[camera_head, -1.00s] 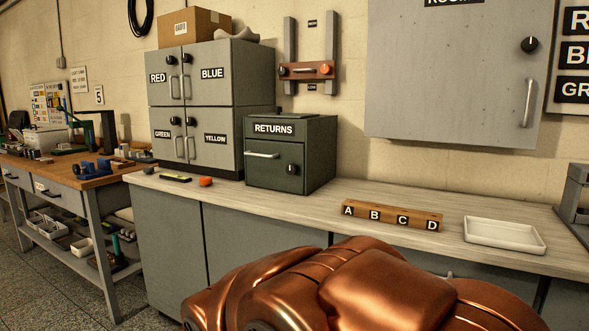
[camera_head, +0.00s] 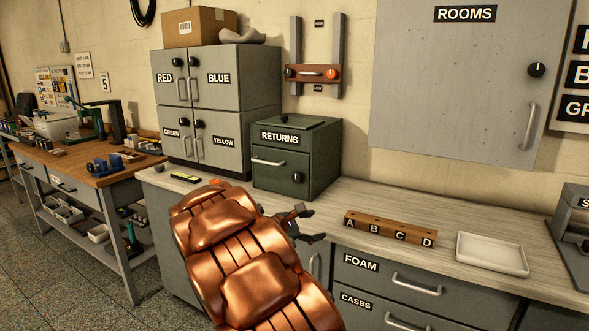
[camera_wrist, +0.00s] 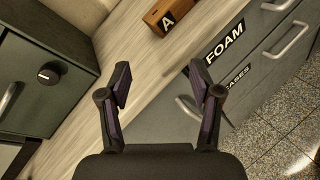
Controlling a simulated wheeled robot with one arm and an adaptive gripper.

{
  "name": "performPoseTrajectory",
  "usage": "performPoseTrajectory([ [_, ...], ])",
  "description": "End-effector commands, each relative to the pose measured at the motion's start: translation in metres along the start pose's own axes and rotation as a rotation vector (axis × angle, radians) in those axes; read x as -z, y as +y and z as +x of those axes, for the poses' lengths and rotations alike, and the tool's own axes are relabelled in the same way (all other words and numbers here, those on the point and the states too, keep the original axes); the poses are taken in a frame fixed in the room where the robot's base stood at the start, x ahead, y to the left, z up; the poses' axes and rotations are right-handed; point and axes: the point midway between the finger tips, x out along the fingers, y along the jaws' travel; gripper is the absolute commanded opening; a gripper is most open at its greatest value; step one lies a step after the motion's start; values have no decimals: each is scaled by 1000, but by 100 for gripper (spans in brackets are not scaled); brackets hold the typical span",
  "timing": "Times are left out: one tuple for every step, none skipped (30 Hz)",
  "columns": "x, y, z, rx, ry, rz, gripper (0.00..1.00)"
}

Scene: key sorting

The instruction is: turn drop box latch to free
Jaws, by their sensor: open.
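The dark green RETURNS drop box (camera_head: 296,160) stands on the counter, its front door closed. Its round black latch knob (camera_head: 296,174) is on the right of the door, below the label, with a handle (camera_head: 268,162) to its left. In the wrist view the knob (camera_wrist: 49,73) shows at the left with a light pointer mark; its exact setting I cannot tell. My gripper (camera_head: 312,222) is open and empty, in front of the counter edge, below and right of the box. In the wrist view the fingers (camera_wrist: 159,83) are spread apart, touching nothing.
A wooden A-B-C-D block (camera_head: 390,229) and a white tray (camera_head: 492,254) sit on the counter to the right. An orange item (camera_head: 215,182) lies left of the box. The FOAM drawer (camera_head: 390,275) is below. Counter between box and block is clear.

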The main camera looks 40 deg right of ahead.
Motion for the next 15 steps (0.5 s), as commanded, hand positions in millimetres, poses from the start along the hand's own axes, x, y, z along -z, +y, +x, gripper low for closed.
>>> performPoseTrajectory([
  [-3,27,5,-49,-16,-54,64],
  [-2,41,7,-82,-26,-83,64],
  [1,58,11,-123,-38,-126,64],
  [5,70,13,-153,-47,-160,64],
  [8,83,14,-185,-55,-192,64],
  [12,99,16,-225,-67,-231,64],
  [16,110,17,-253,-73,-260,64],
  [20,119,18,-279,-79,-287,64],
  [26,131,19,-311,-87,-322,64],
  [29,138,19,-334,-93,-346,64],
  [33,146,19,-355,-97,-368,64],
  [39,153,19,-380,-102,-395,64],
  [43,158,19,-396,-105,-412,64],
  [46,163,19,-411,-107,-427,64],
  [50,168,18,-428,-110,-443,64],
])
